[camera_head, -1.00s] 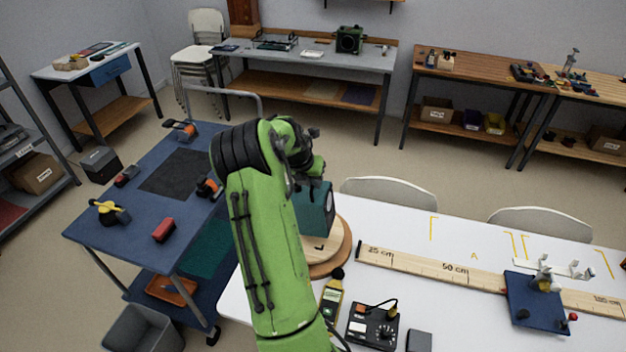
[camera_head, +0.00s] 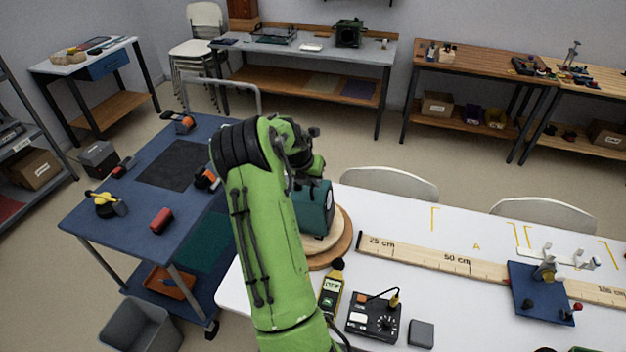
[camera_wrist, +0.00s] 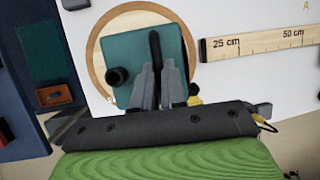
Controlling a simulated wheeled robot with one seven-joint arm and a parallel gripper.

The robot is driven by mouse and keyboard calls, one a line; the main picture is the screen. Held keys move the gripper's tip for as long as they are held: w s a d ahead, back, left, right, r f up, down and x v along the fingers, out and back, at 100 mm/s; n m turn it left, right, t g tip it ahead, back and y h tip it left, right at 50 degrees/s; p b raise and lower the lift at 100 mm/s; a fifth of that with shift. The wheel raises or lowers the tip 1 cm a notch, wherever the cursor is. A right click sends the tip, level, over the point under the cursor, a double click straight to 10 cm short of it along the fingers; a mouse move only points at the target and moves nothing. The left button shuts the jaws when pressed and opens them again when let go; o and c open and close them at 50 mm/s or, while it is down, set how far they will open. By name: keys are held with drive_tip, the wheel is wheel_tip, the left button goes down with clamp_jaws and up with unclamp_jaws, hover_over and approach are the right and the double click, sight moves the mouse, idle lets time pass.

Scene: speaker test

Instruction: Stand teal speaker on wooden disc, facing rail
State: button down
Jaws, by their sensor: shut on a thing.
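The teal speaker (camera_head: 315,209) is held upright at the left end of the white table, over the wooden disc (camera_head: 345,238). I cannot tell whether its base touches the disc. In the wrist view, the teal top of the speaker (camera_wrist: 128,51) shows a dark handle bar, with the disc's rim (camera_wrist: 98,66) around it. My gripper (camera_wrist: 155,72) is shut on the speaker at this bar. In the head view my green arm hides the fingers and the disc's left part. The rail (camera_head: 430,257), marked in cm, starts just right of the disc.
A yellow meter (camera_head: 331,293) and a black control box (camera_head: 373,319) stand in front of the disc. A blue trolley (camera_head: 140,215) stands left of the table. Chairs stand behind the table.

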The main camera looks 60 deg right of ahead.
sight(303, 190)
drive_tip(key=shift+w+a+f+p, duration=0.1)
drive_tip(key=shift+w+a+p, duration=0.15)
drive_tip(key=shift+w, duration=0.55)
drive_tip(key=shift+w+a+f+p, duration=0.15)
drive_tip(key=shift+w+p, duration=0.15)
drive_tip(key=shift+w, duration=0.45)
idle(0.8)
drive_tip(key=c, duration=1.1)
unclamp_jaws()
drive_tip(key=shift+d+f, duration=0.1)
drive_tip(key=shift+d, duration=0.05)
drive_tip(key=shift+d, duration=0.15)
drive_tip(key=v, duration=1.5)
drive_tip(key=shift+r+p, duration=0.4)
drive_tip(key=shift+p, duration=0.05)
